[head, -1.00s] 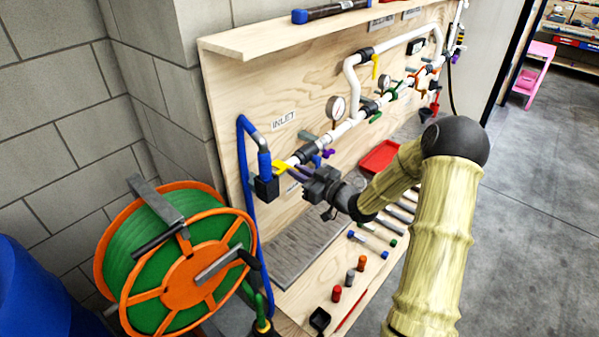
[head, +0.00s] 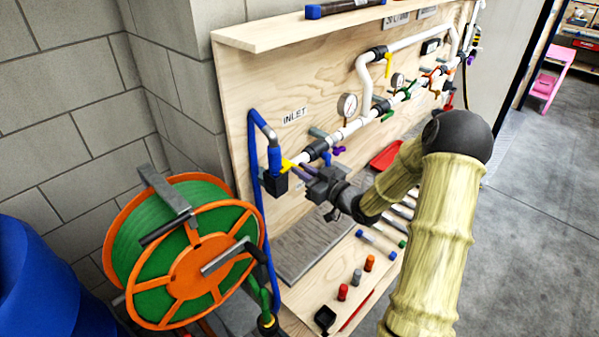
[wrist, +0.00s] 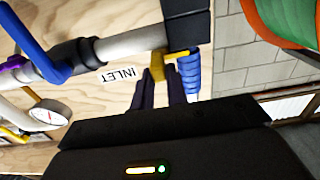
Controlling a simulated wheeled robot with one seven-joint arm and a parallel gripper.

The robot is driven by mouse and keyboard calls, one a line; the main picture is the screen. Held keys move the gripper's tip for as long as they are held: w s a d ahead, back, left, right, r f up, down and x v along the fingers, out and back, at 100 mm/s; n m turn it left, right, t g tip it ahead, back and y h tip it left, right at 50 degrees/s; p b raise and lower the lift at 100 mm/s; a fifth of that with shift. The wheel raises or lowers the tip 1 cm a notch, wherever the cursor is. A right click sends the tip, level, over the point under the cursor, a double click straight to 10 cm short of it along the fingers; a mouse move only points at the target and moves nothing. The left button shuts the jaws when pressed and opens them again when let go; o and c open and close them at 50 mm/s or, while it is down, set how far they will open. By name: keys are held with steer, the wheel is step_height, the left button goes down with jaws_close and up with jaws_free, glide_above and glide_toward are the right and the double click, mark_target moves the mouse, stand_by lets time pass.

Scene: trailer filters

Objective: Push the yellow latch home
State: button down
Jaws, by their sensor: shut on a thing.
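The yellow latch (head: 288,165) is on the dark block (head: 275,185) at the left end of the white pipe, near the INLET label. In the wrist view the yellow latch (wrist: 157,68) shows at my fingertips, with a thin yellow arm reaching towards the blue coiled hose. My gripper (head: 301,169) reaches it from the right, with dark purple fingers. In the wrist view my gripper (wrist: 160,84) is shut on the yellow latch. The fingers hide part of the latch, and I cannot tell if it is fully home.
The white pipe (head: 345,131) with gauges and coloured valves runs along the wooden board. A blue hose (head: 252,160) hangs left of the latch. The green and orange hose reel (head: 200,255) stands close in front. Loose caps and a red tray (head: 386,155) lie on the shelf.

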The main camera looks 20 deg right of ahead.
steer(key=shift+s+a+f, duration=0.1)
steer(key=shift+a, duration=0.1)
steer(key=c, duration=1.4)
jaws_free()
steer(key=shift+s+a, duration=0.1)
steer(key=shift+d, duration=0.2)
steer(key=b+v, duration=0.3)
steer(key=v, duration=1.4)
steer(key=shift+b, duration=0.4)
steer(key=shift+d, duration=0.1)
